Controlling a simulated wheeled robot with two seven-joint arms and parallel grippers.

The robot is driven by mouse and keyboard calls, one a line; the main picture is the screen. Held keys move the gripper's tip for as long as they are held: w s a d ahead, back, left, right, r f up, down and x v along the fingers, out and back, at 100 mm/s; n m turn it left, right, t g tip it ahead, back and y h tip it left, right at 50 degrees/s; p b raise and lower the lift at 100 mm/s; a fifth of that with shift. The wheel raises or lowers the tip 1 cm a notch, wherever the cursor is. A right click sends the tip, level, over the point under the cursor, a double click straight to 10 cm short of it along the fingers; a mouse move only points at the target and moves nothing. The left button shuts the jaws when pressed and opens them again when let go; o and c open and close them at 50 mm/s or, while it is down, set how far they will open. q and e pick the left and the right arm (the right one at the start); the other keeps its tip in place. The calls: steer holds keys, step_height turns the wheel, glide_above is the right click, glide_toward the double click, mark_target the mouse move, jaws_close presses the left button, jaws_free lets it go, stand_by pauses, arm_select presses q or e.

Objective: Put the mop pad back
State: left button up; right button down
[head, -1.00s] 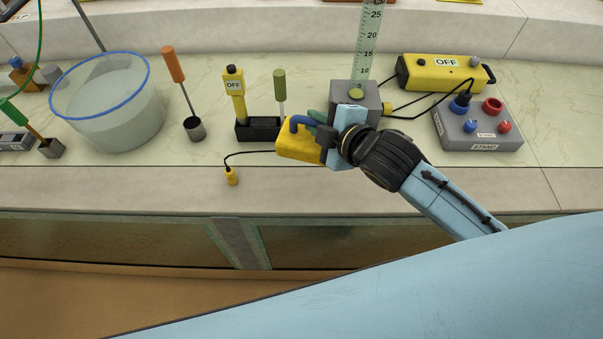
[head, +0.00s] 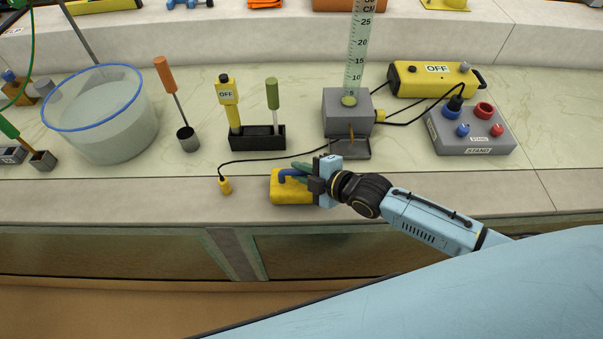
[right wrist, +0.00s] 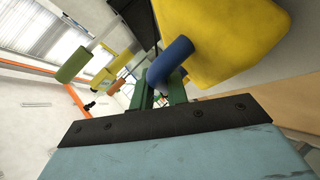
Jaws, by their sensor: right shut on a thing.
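The yellow mop pad (head: 290,193) with its blue handle is at the grey front ledge, in the lower middle of the head view. My right gripper (head: 302,172) is shut on the blue handle, from the pad's right side. In the right wrist view the pad (right wrist: 228,35) fills the upper right, and the handle (right wrist: 170,60) lies between the green fingers (right wrist: 162,95). I cannot tell whether the pad touches the ledge. My left gripper is not in view.
A grey block (head: 347,113) with a tall scale and a small tray stands behind the pad. A black holder (head: 257,138) with yellow and green tools stands to its left. A yellow plug (head: 225,185) on a black cord lies left of the pad. A knobbed grey box (head: 470,132) stands right.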

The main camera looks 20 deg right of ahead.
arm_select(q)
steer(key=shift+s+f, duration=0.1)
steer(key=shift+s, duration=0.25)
arm_select(e)
steer(key=shift+f, duration=0.25)
steer(key=shift+f, duration=0.2)
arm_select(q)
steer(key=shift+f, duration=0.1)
arm_select(e)
steer(key=c, duration=1.4)
jaws_free()
